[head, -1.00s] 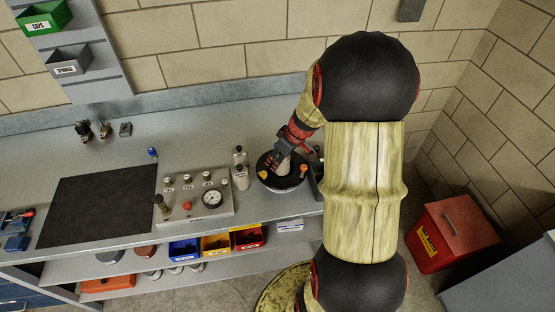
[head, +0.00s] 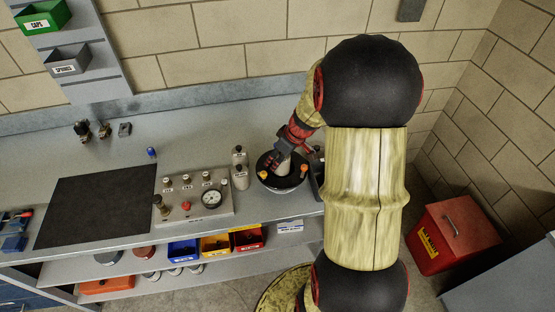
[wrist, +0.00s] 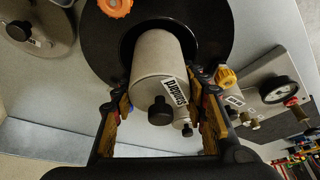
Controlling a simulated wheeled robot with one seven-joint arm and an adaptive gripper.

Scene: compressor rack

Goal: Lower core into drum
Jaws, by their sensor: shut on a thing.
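The core is a pale grey cylinder (wrist: 160,65) with a black knob and a "Standard" label. My gripper (wrist: 160,108) is shut on the core, with one finger on each side. The drum (wrist: 217,45) is black and round with a dark central opening. In the wrist view the core's far end lies within the outline of that opening; how deep it sits is hidden. In the head view my gripper (head: 283,152) is over the drum (head: 270,181) on the bench, and the pale core (head: 284,168) shows below the fingers.
An orange knob (head: 304,169) and a yellow knob (head: 262,174) sit at the drum's rim. Left of it stand two grey canisters (head: 240,176) and a gauge panel (head: 190,203). A dark mat (head: 95,207) lies further left. A dark holder (head: 317,180) stands close on the right.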

